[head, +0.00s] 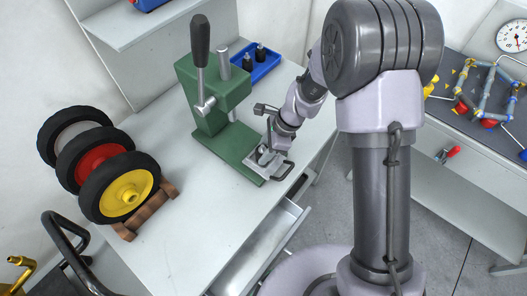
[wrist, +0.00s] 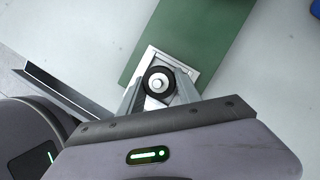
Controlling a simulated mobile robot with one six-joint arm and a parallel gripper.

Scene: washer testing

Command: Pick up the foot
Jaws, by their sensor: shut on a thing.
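The foot (wrist: 157,84) is a round black piece with a light metal stud in its middle, seen from above in the wrist view. It is between the fingers of my gripper (wrist: 160,92), which are shut on it. Beneath it is a square light metal plate (wrist: 188,63) on the green base of the press. In the head view my gripper (head: 268,160) is low over the front end of that base. The foot is hidden or too small to tell there. I cannot tell whether the foot touches the plate.
The green press (head: 213,95) with a dark-handled lever stands on the white table (head: 185,195). A blue tray (head: 262,66) holding dark pieces is behind it. Wheels (head: 125,192) stand on a wooden rack (head: 148,212) at the left. An open drawer (head: 265,245) sticks out below the table's front edge.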

